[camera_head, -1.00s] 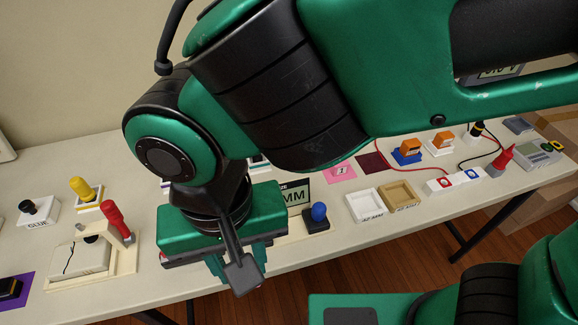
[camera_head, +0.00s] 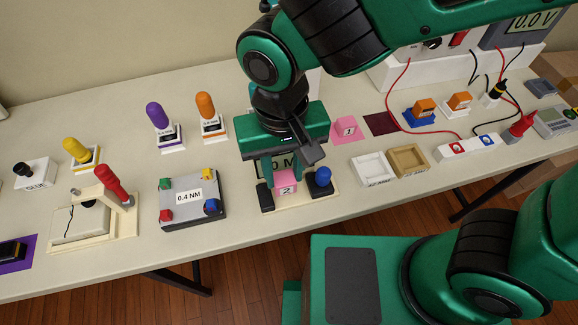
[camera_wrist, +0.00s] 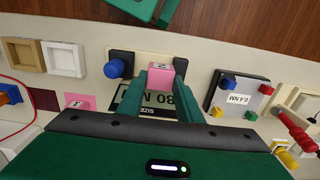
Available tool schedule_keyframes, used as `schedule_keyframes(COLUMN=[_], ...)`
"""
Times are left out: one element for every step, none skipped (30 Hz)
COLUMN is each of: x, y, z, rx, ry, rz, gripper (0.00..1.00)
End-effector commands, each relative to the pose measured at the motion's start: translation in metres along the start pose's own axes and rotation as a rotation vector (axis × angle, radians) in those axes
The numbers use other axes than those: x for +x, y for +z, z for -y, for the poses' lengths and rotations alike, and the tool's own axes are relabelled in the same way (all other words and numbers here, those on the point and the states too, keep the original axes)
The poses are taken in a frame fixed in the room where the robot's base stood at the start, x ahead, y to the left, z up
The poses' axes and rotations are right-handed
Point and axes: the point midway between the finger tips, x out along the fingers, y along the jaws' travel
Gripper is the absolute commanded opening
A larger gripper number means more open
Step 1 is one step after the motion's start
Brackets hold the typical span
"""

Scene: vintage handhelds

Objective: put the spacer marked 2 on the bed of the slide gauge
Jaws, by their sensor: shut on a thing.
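The pink spacer marked 2 (camera_head: 286,184) is between the fingers of my gripper (camera_head: 281,172), which is shut on it. The slide gauge has a cream bed (camera_head: 302,200), dark end blocks, a blue knob (camera_head: 322,177) and a display that my fingers partly hide. The spacer is at the bed, between the dark end blocks; I cannot tell whether it touches the bed. The gauge also shows in the wrist view, with its blue knob (camera_wrist: 114,68) left of the spacer.
A pink spacer marked 1 (camera_head: 346,128) is behind to the right. White (camera_head: 372,168) and tan (camera_head: 409,160) trays lie right of the gauge. A grey 0.4 NM plate (camera_head: 191,217) with coloured corner knobs is to the left. The table's front edge is close to the gauge.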

Motion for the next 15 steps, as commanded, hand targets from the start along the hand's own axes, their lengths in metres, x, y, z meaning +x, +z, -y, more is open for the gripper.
schedule_keyframes(x=[0.004, 0.005, 0.007, 0.007, 0.008, 0.011, 0.013, 0.017, 0.023, 0.028, 0.032, 0.037, 0.040, 0.043, 0.046], y=[-0.004, -0.005, -0.007, -0.008, -0.009, -0.009, -0.009, -0.009, -0.009, -0.008, -0.008, -0.008, -0.009, -0.009, -0.009], z=[-0.004, -0.006, -0.008, -0.009, -0.009, -0.010, -0.010, -0.010, -0.010, -0.011, -0.010, -0.010, -0.010, -0.010, -0.010], rx=[0.001, 0.001, 0.000, 0.000, -0.001, -0.002, -0.002, -0.002, -0.002, -0.002, -0.003, -0.003, -0.003, -0.002, -0.002], ry=[0.002, 0.001, 0.001, 0.000, 0.000, 0.001, 0.002, 0.002, 0.002, 0.004, 0.003, 0.003, 0.002, 0.002, 0.002], rz=[0.002, 0.002, 0.001, 0.000, 0.000, 0.001, 0.002, 0.002, 0.003, 0.004, 0.003, 0.003, 0.003, 0.002, 0.002], gripper=[0.10, 0.10, 0.10, 0.10, 0.10, 0.10, 0.10, 0.10, 0.10, 0.10, 0.10, 0.10, 0.10, 0.10, 0.10])
